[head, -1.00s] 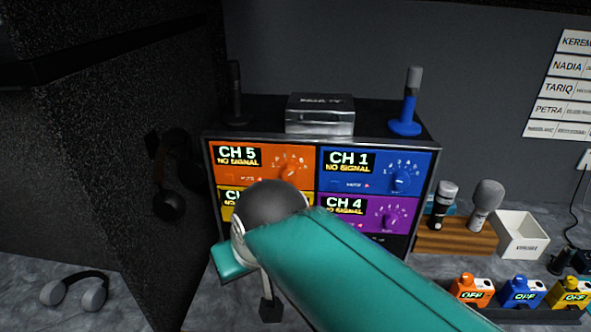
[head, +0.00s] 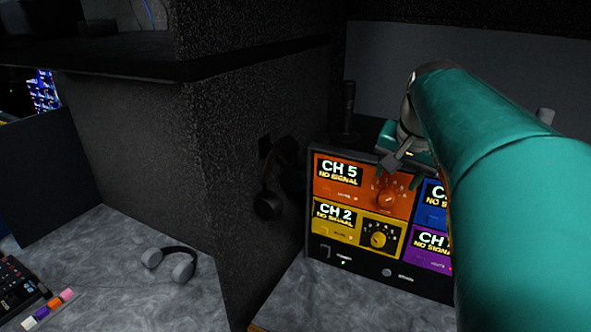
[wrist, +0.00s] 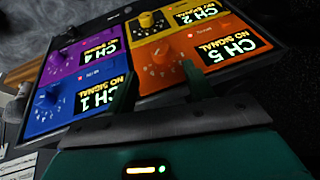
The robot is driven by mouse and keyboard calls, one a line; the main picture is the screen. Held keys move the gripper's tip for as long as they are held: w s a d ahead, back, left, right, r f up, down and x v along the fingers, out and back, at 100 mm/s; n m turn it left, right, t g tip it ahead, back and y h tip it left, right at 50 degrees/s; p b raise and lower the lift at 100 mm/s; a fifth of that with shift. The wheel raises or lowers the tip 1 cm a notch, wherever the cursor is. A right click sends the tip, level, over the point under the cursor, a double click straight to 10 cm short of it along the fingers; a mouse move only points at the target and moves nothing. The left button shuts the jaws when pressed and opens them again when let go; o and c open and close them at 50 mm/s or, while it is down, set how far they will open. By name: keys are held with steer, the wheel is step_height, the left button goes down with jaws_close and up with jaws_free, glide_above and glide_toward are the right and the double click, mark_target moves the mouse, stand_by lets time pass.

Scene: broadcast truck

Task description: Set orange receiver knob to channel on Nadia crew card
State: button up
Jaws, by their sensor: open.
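The orange receiver (head: 335,190) reads CH 5, NO SIGNAL, at the top left of the rack. Its orange knob (head: 388,197) is partly shadowed; it also shows in the wrist view (wrist: 161,52), upside down, its pointer setting unclear. My gripper (head: 401,182) is open and empty, pointing down at the knob from above. Its teal fingertips are near the knob; I cannot tell whether they touch it. Nadia's crew card cannot be read in either current view.
Close around the knob are the yellow CH 2 receiver (head: 330,220), the blue CH 1 receiver (wrist: 70,102) and the purple receiver (wrist: 82,57). A dark speckled wall (head: 250,130) stands left of the rack. Headphones (head: 170,262) lie on the grey counter.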

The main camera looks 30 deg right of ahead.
mark_target(389, 199)
steer(key=x, duration=0.8)
steer(key=shift+f, duration=0.2)
steer(key=shift+c, duration=0.4)
steer(key=c, duration=0.9)
steer(key=shift+s+d+f+m+t+y, duration=0.15)
steer(key=shift+m+t+y, duration=0.15)
steer(key=shift+t+y, duration=0.7)
steer(key=shift+s+d+f+m+t+y, duration=0.25)
steer(key=shift+t+y, duration=0.35)
steer(key=shift+t, duration=0.7)
steer(key=shift+w+a+r, duration=0.1)
steer(key=shift+a+r, duration=0.05)
steer(key=shift+r, duration=0.1)
